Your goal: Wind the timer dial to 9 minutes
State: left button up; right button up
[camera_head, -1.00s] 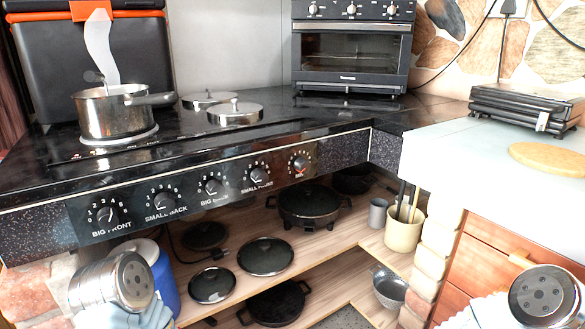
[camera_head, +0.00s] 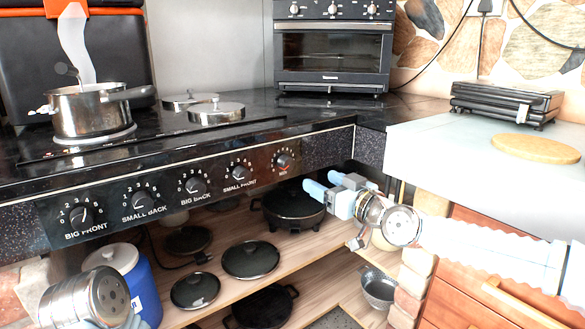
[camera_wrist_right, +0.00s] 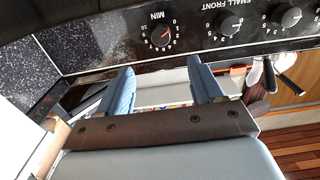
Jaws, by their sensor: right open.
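The timer dial (camera_head: 284,161) is the rightmost knob on the black stove front, a dark knob with a red mark on its scale. In the right wrist view the timer dial (camera_wrist_right: 160,37) shows upside down under "MIN"; the exact value it points to is too small to read. My right gripper (camera_head: 325,182) is open and empty, its blue fingers just right of and below the dial, apart from it. In the right wrist view its two fingers (camera_wrist_right: 160,72) point toward the panel with the dial beyond the gap between them. My left gripper is out of view; only my left wrist shows.
Other knobs, such as BIG BACK (camera_head: 195,186) and SMALL FRONT (camera_head: 239,170), sit left of the dial. A steel pot (camera_head: 88,112) stands on the stove. Below the panel, shelves hold a black pan (camera_head: 292,208) and lids. A pale counter (camera_head: 430,150) lies at right.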

aim_at(289, 165)
jog(key=p+x, duration=0.2)
jog(key=x, duration=0.9)
jog(key=shift+a+p, duration=0.1)
jog(key=shift+p, duration=0.3)
jog(key=shift+w+a, duration=0.3)
jog(key=shift+w, duration=0.15)
jog(key=c, duration=1)
jog(key=shift+f, duration=0.1)
jog(key=shift+c, duration=0.3)
